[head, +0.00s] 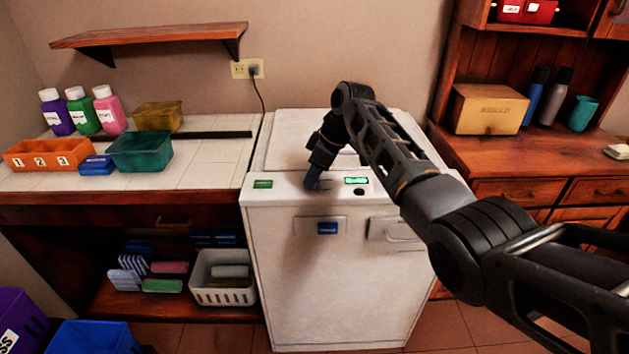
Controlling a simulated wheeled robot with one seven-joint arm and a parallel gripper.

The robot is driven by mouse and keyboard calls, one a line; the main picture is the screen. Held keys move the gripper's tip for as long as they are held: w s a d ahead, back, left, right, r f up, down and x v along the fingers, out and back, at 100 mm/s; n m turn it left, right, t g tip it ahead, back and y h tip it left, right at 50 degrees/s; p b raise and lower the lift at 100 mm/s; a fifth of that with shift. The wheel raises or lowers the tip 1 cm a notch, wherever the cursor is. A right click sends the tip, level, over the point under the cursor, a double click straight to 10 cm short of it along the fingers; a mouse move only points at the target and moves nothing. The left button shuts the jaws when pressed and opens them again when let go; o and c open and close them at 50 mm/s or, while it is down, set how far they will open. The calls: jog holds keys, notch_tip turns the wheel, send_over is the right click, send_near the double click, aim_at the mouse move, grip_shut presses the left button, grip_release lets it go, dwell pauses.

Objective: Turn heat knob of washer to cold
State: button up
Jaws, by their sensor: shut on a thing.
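The white washer (330,265) stands in the middle of the view, with its control strip along the top front edge. The strip has a green label (263,184) at left, a lit green display (356,181) and a dark round spot (359,192) below the display. My gripper (312,184) points down onto the strip, between the green label and the display. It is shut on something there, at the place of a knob. The gripper hides most of it, so its setting cannot be read.
A tiled counter (215,160) with bottles and bins is at left. A white basket (222,278) sits on the shelf below it. A wooden cabinet (480,160) stands at right. A wall shelf (150,36) hangs at upper left. The floor before the washer looks clear.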

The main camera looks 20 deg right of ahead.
jog(key=n+b, duration=0.1)
jog(key=n+g+b, duration=0.1)
jog(key=shift+w+d+f+n+b, duration=0.1)
jog(key=shift+f+n+b, duration=0.05)
jog(key=shift+n+b, duration=0.25)
jog(key=shift+n+y+b, duration=0.4)
jog(key=shift+n+b, duration=0.05)
jog(key=shift+n, duration=0.05)
jog(key=shift+r, duration=0.2)
jog(key=o, duration=1)
jog(key=shift+g, duration=0.3)
jog(key=b+v, duration=0.1)
jog(key=v, duration=0.6)
jog(key=shift+d+r, duration=0.1)
jog(key=shift+r, duration=0.25)
